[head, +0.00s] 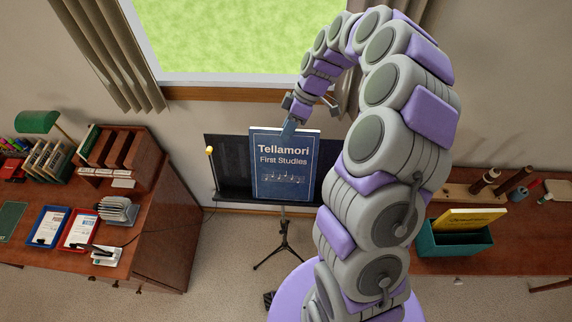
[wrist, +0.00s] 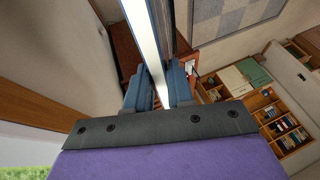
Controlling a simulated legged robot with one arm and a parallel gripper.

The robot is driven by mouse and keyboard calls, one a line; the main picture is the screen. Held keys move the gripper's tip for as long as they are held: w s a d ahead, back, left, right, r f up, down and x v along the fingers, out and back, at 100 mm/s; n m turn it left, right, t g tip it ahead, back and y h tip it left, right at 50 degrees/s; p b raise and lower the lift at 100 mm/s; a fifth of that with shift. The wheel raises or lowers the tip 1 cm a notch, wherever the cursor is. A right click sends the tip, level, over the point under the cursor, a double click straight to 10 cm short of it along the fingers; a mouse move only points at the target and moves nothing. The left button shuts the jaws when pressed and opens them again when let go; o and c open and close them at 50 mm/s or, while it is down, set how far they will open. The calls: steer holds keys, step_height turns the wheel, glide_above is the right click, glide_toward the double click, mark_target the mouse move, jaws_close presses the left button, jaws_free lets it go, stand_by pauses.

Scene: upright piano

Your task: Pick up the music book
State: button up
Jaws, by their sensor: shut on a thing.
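The music book (head: 284,168) is blue, titled "Tellamori First Studies", and is upright in front of the black music stand (head: 233,165) in the head view. My gripper (head: 290,124) is at the book's top edge and shut on it. In the wrist view, the book (wrist: 150,48) shows edge-on as a pale strip running between the two blue fingers of my gripper (wrist: 160,92). I cannot tell whether the book's lower edge touches the stand's ledge.
A wooden desk (head: 165,215) with trays, a stapler and a green lamp (head: 38,122) stands at left. Another wooden table (head: 520,240) at right bears a teal box (head: 455,242) with a yellow book. A window (head: 240,40) is behind the stand.

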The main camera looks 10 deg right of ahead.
steer(key=shift+w+a+f, duration=0.1)
steer(key=shift+w+a, duration=0.05)
steer(key=shift+a, duration=0.55)
steer(key=shift+w+a, duration=0.15)
steer(key=shift+a, duration=0.5)
jaws_close()
steer(key=shift+s+d, duration=0.1)
steer(key=shift+d, duration=0.5)
steer(key=shift+a, duration=0.1)
steer(key=shift+r+p, duration=0.2)
steer(key=shift+p, duration=0.25)
